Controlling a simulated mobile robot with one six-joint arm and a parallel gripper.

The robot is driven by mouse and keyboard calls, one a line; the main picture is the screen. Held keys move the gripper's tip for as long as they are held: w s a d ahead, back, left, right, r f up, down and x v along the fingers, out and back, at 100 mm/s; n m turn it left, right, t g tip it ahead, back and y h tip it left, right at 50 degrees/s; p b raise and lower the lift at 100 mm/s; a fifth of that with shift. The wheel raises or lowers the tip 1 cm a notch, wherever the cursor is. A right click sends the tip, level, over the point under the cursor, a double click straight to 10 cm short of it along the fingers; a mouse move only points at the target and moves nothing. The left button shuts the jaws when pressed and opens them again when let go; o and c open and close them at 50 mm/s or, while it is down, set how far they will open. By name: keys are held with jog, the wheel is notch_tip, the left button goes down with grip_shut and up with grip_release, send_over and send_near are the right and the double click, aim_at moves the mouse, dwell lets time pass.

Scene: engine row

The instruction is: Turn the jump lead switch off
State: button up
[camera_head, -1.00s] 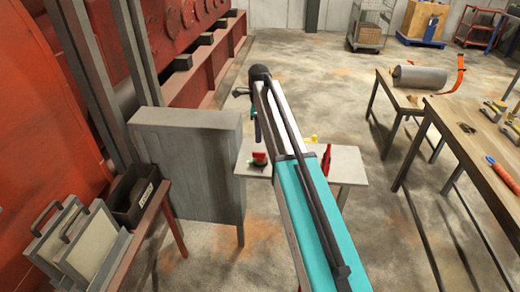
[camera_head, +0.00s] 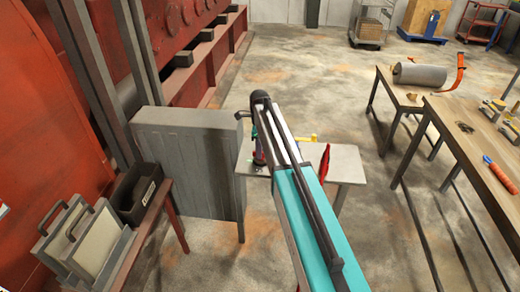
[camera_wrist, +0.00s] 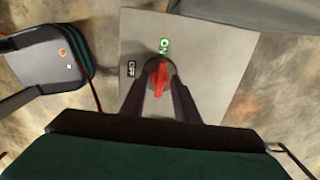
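The jump lead switch (camera_wrist: 159,82) has a red handle on a round dark base, on a grey panel (camera_wrist: 215,50) in the wrist view. The handle lies along the picture's vertical, in line with the green ON label (camera_wrist: 164,46). A black OFF label (camera_wrist: 131,68) is to its left. My gripper (camera_wrist: 161,76) is open, its two dark fingers on either side of the handle with a gap visible; I cannot tell whether either touches it. In the head view my gripper (camera_head: 262,155) is low over the small grey table (camera_head: 345,160) and largely hides the switch.
A dark box with a coiled cable (camera_wrist: 50,65) is left of the panel in the wrist view. A red object (camera_head: 324,163) stands on the small table. A grey cabinet (camera_head: 190,165) is close on the left. Workbenches (camera_head: 470,135) stand to the right, with open floor between.

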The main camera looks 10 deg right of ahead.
grip_shut()
jog(key=shift+n, duration=0.3)
jog(key=n+b, duration=0.2)
jog(key=n, duration=0.1)
jog(key=shift+f, duration=0.1)
jog(key=n+b, duration=0.1)
jog(key=n, duration=0.2)
jog(key=shift+s+n, duration=0.15)
jog(key=shift+n, duration=0.15)
jog(key=n+b, duration=0.1)
jog(key=n, duration=0.4)
jog(key=shift+s, duration=0.1)
jog(key=n+b, duration=0.1)
jog(key=n, duration=0.4)
jog(key=shift+d+n, duration=0.15)
jog(key=shift+n, duration=0.25)
